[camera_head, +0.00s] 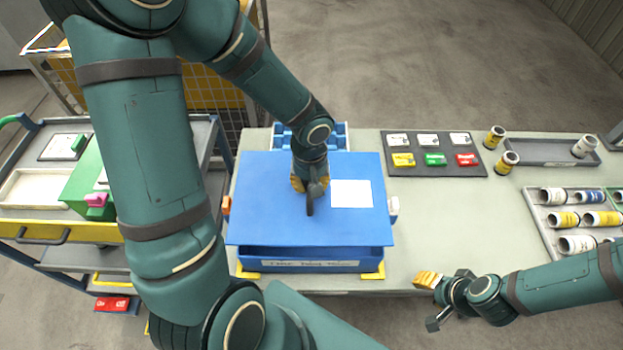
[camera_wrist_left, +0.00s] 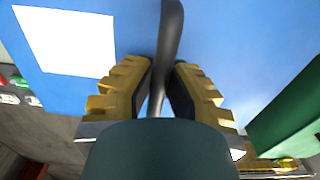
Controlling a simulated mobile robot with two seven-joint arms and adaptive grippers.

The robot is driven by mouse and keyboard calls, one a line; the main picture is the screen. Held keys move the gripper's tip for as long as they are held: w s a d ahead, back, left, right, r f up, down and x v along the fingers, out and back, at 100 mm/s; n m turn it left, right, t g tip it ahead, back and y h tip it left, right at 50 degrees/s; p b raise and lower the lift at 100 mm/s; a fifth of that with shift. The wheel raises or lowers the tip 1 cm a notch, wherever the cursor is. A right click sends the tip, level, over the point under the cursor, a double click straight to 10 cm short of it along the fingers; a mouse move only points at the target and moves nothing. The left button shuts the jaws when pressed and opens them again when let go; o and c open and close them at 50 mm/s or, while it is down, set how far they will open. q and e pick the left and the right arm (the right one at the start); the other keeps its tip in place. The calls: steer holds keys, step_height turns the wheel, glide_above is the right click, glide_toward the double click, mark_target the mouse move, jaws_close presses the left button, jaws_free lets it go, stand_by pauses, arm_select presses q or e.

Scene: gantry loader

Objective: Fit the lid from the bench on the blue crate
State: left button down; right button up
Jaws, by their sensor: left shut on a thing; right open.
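The blue lid (camera_head: 270,190), with a white label (camera_head: 351,194) and a dark upright handle (camera_head: 310,200), is over the blue crate (camera_head: 300,264). My left gripper (camera_head: 311,186) is shut on the handle; the left wrist view shows the handle (camera_wrist_left: 168,45) between the yellow-backed fingers (camera_wrist_left: 158,90). The crate's labelled front wall and a dark strip of its inside show below the lid's front edge. Most of the rim is hidden, so I cannot tell whether the lid touches it. My right gripper (camera_head: 433,301) is open and empty in front of the bench.
The crate stands on the bench (camera_head: 450,210) between yellow corner pieces (camera_head: 372,272). A blue divided bin (camera_head: 337,137) is behind it. A dark board (camera_head: 435,154) with coloured blocks and a tray of cylinders (camera_head: 540,217) are to the right. A cart (camera_head: 30,228) is at left.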

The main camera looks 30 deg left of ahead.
arm_select(q)
step_height(320, 180, down, 4)
steer(key=shift+f+b, duration=0.1)
steer(key=shift+b, duration=1.15)
steer(key=shift+w+f+b, duration=0.1)
steer(key=shift+f+b, duration=0.2)
steer(key=shift+b, duration=0.05)
steer(key=shift+f+b, duration=0.75)
steer(key=shift+b, duration=0.15)
steer(key=shift+b, duration=0.85)
steer(key=shift+f, duration=0.2)
stand_by(0.4)
steer(key=shift+f+b, duration=0.65)
steer(key=shift+b, duration=0.3)
steer(key=c, duration=1)
jaws_free()
